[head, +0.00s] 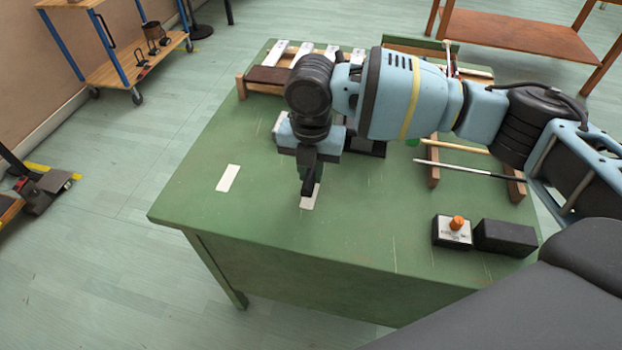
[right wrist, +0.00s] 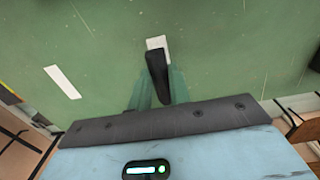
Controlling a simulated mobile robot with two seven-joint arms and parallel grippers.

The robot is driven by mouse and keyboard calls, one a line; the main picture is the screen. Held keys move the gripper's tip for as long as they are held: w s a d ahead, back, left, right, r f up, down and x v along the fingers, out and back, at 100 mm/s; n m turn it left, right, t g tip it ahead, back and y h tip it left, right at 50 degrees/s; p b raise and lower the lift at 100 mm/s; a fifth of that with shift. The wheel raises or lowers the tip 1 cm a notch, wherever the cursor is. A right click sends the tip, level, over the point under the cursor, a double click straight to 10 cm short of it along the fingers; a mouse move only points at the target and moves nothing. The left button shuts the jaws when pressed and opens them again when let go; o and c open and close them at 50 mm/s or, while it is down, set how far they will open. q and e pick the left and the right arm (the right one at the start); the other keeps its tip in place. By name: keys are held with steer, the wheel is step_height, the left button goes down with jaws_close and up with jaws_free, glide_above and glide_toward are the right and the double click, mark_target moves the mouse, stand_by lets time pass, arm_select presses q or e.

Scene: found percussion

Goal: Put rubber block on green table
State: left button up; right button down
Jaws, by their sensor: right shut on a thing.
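The green table (head: 180,208) fills the middle of the head view; its top also shows in the right wrist view (right wrist: 230,50). My right gripper (head: 307,174) points down over the table's front left part. It is shut on a narrow black piece (head: 308,187), which looks like the rubber block. In the right wrist view the block (right wrist: 156,68) sticks out between the greenish fingers of the gripper (right wrist: 160,88). Its far end overlaps a white patch (right wrist: 157,42) on the tabletop. I cannot tell whether the block touches the table. My left gripper is out of view.
Another white patch (head: 228,178) lies left of the gripper, with bare tabletop around it. A small box with an orange knob (head: 452,231) and a black box (head: 505,238) stand at the front right. Wooden bars (head: 267,78) and rods (head: 468,170) occupy the back and right.

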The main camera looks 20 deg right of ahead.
mark_target(311, 172)
steer(key=shift+f, duration=1.65)
steer(key=c, duration=1.3)
jaws_free()
steer(key=shift+f, duration=0.15)
step_height(311, 172, up, 12)
steer(key=shift+r+p, duration=0.15)
steer(key=shift+p, duration=0.35)
